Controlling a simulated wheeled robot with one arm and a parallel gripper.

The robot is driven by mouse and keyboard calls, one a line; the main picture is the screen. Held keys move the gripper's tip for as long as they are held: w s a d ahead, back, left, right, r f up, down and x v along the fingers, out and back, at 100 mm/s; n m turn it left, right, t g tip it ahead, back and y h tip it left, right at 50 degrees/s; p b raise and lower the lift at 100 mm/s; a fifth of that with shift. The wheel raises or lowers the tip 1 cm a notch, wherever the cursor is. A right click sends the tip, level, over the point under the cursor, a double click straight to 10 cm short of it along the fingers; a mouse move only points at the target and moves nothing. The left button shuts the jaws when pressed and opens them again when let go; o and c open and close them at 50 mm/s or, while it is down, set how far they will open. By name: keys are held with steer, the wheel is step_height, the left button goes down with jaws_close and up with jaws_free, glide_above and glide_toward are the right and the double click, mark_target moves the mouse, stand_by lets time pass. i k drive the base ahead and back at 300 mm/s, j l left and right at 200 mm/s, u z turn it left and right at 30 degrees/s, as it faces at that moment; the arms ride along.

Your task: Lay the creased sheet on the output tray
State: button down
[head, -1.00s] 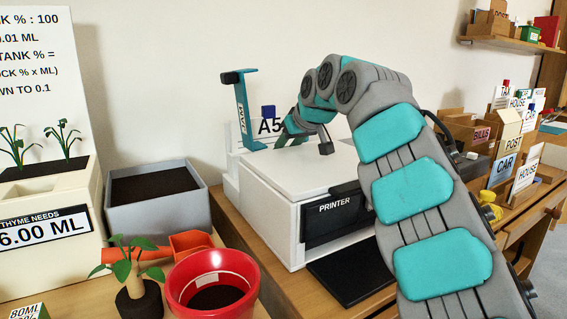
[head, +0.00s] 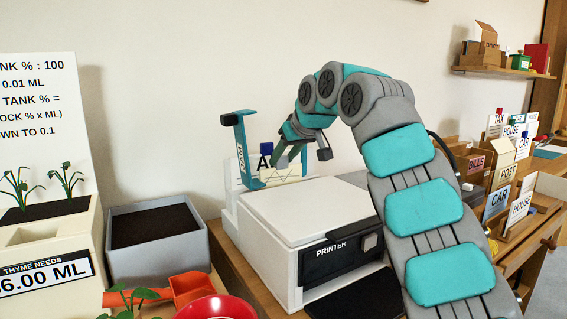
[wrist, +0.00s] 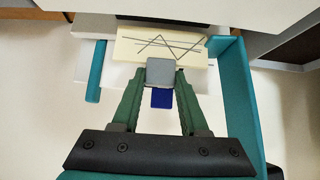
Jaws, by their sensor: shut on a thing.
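My gripper (head: 284,160) is above the back of the white printer (head: 310,212), beside the upright teal JAM lever (head: 244,150). In the wrist view its green fingers (wrist: 160,74) are shut on a small grey block at the edge of the creased sheet (wrist: 135,45). The sheet is cream with dark zigzag lines; part of it shows below the fingers in the head view (head: 292,169). A blue block (wrist: 161,98) shows between the fingers. A flat black tray (head: 350,297) lies in front of the printer, partly hidden by my arm; I see no label on it.
A grey planter box (head: 158,245), an orange tool (head: 180,288) and a red pot (head: 215,308) stand at left. Sorting boxes and cards (head: 495,200) stand at right. The printer's top is clear. The teal lever (wrist: 235,95) rises close beside my gripper.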

mark_target(369, 299)
steer(key=k+l, duration=1.25)
